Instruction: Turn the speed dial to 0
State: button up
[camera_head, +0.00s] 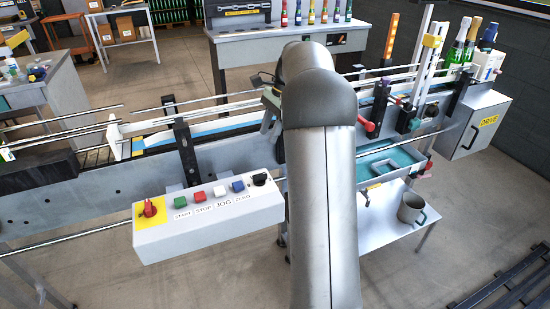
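The control box (205,226) is a pale grey box on the front of the conveyor, left of my arm. A small black dial (260,179) sits at the right end of its sloped top face, close to the left edge of my arm. It looks like the speed dial, but its scale and pointer setting are too small to read. My arm runs up the middle of the view, and I cannot make out my gripper.
The box also carries a red emergency knob (150,208) on yellow and green, red, white and blue buttons. Conveyor rails (60,142) run behind it. A grey mug (411,209) stands on a low white table at right. Bottles (462,46) stand far right.

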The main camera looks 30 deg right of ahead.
jog(key=d+m, duration=0.2)
jog(key=d, duration=0.2)
send_near(260, 175)
jog(key=x, duration=0.8)
jog(key=shift+w+a+f, duration=0.1)
jog(key=shift+a+f, duration=0.05)
jog(key=shift+f, duration=0.2)
grip_shut()
